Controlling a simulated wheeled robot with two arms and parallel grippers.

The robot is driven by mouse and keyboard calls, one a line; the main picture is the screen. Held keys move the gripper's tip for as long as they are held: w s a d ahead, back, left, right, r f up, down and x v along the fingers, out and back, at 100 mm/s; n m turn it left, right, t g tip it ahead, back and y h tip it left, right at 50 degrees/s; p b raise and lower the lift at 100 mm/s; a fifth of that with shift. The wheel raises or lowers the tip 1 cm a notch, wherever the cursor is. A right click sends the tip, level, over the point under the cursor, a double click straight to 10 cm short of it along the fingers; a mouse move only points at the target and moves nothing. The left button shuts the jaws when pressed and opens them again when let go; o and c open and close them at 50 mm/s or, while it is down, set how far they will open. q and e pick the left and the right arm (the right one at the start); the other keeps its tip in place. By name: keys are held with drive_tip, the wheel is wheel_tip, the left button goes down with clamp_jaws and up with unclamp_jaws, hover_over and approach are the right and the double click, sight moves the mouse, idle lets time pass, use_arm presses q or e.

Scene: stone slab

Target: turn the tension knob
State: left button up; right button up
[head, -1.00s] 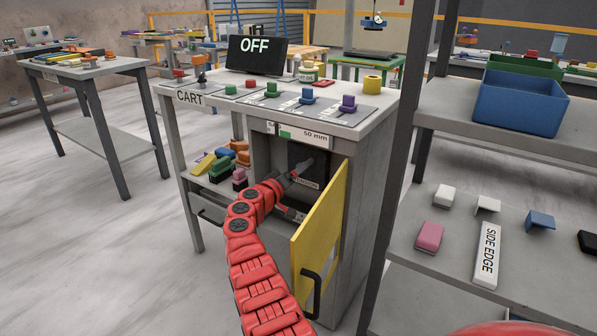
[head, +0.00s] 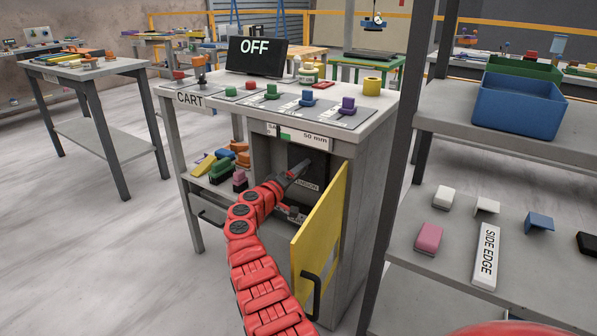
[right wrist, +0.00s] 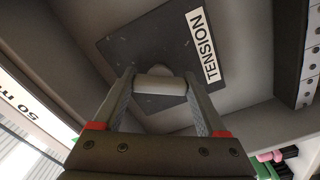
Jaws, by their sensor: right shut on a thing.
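The tension knob (right wrist: 160,85) is a pale bar on a dark plate (right wrist: 140,50) inside the cart's open compartment. A white label reading TENSION (right wrist: 202,46) is beside it and looks steeply tilted in the right wrist view. My right gripper (right wrist: 160,88) is shut on the knob, with one finger at each end of the bar. In the head view my right gripper (head: 303,167) reaches into the compartment in front of the dark plate (head: 318,168) and hides the knob. My left gripper is not in view.
The yellow door (head: 318,240) stands open close to the right of my arm. The compartment walls surround the gripper. On the cart top (head: 379,101) are several coloured knobs and a display reading OFF (head: 256,57). A shelf (head: 455,255) stands to the right.

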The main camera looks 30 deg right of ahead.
drive_tip(key=n+p, duration=0.2)
drive_tip(key=n, duration=0.4)
drive_tip(key=n+p, duration=0.2)
drive_tip(key=n, duration=0.3)
drive_tip(key=shift+n, duration=0.4)
idle(0.3)
drive_tip(key=o, duration=1.3)
drive_tip(key=shift+a, duration=0.15)
